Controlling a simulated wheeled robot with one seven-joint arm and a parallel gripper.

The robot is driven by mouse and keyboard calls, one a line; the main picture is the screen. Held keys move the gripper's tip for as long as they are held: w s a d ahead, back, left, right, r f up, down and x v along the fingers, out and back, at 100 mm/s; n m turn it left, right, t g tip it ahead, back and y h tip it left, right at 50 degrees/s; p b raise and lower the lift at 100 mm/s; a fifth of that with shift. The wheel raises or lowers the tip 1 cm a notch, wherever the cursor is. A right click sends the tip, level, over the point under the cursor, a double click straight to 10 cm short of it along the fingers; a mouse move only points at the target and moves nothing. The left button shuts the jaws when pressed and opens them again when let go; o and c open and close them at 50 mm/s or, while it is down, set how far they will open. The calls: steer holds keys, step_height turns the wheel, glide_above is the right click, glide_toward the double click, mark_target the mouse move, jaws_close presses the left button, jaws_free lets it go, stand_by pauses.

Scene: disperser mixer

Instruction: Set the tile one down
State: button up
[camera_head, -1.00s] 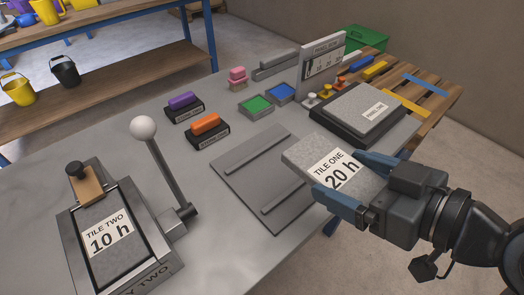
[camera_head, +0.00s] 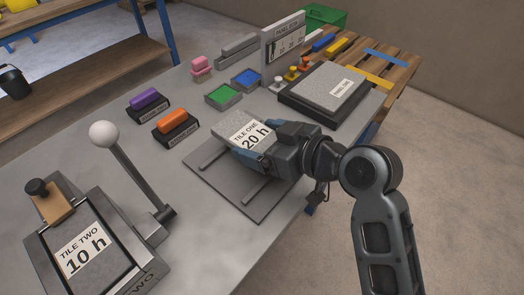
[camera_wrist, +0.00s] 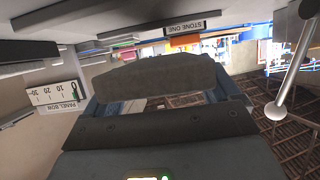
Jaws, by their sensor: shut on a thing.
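Tile one (camera_head: 240,132) is a grey speckled slab with a white label reading "TILE ONE 20 h". My gripper (camera_head: 254,150) is shut on it, with blue fingers along its sides. The tile is over the far part of a flat grey plate (camera_head: 212,179) with two raised rails. I cannot tell whether the tile touches the rails. In the wrist view, the tile's dark edge (camera_wrist: 155,75) shows between the fingers.
Tile two (camera_head: 85,250) lies in a clamp fixture at front left, beside a white-knobbed lever (camera_head: 133,170). Orange (camera_head: 174,120) and purple (camera_head: 145,99) blocks are left of the plate. A panel-labelled slab (camera_head: 332,86) sits at back right.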

steer(key=shift+f, duration=1.8)
steer(key=shift+f, duration=0.2)
steer(key=o, duration=1.2)
steer(key=shift+r, duration=0.1)
steer(key=shift+s+d+r, duration=0.1)
steer(key=shift+s+d, duration=0.05)
steer(key=v, duration=1.1)
steer(key=shift+s+d+r, duration=0.15)
steer(key=shift+d+r, duration=0.05)
